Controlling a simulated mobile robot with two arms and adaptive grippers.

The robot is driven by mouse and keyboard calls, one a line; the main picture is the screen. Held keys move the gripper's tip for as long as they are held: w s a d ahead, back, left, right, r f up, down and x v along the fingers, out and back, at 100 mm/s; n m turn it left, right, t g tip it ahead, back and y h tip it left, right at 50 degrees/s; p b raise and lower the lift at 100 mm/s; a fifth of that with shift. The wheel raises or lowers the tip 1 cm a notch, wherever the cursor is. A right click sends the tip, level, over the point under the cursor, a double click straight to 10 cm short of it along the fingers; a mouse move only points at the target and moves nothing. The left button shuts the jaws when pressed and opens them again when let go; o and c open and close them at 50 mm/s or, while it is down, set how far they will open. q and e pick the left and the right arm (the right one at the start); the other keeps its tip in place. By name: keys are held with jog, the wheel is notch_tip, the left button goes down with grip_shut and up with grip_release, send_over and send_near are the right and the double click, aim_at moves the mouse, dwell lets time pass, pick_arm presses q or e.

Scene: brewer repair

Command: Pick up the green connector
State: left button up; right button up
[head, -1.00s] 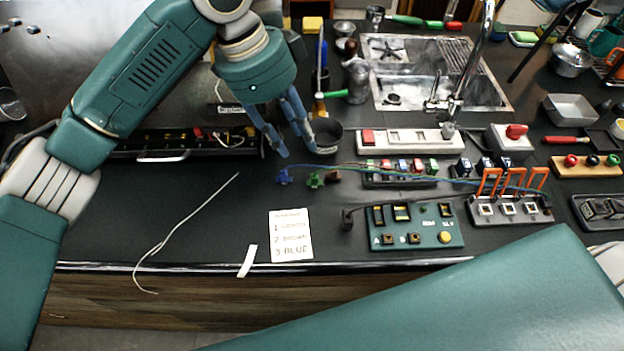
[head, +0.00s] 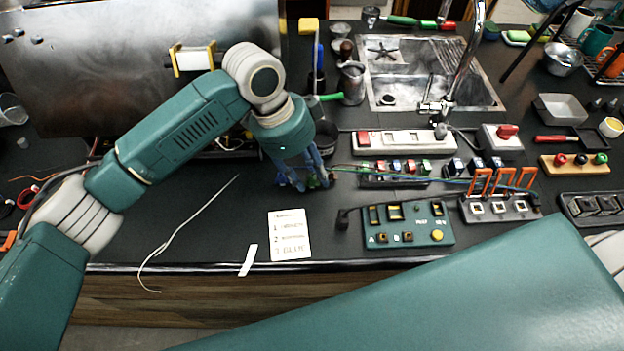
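The green connector (head: 312,182) lies on the dark counter in the head view, left of the connector rail, and is mostly hidden by my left gripper. My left gripper (head: 311,185) points down over it, its two blue fingers apart, one on each side of the connector. I cannot tell whether they touch it. A blue connector (head: 281,181) lies just left of the left finger and is partly covered. The brown connector is barely visible beside the right finger. My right gripper is out of view; only my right arm shows in the foreground.
A terminal rail (head: 395,181) with colored wires is to the right. A green control panel (head: 408,226) and a printed card (head: 289,236) lie nearer the front edge. A dark cup (head: 326,136) stands behind the gripper. A loose pale cable (head: 186,226) lies to the left.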

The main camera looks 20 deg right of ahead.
pick_arm(q)
jog(key=shift+c, duration=0.3)
jog(key=c, duration=0.8)
jog(key=shift+r, duration=0.1)
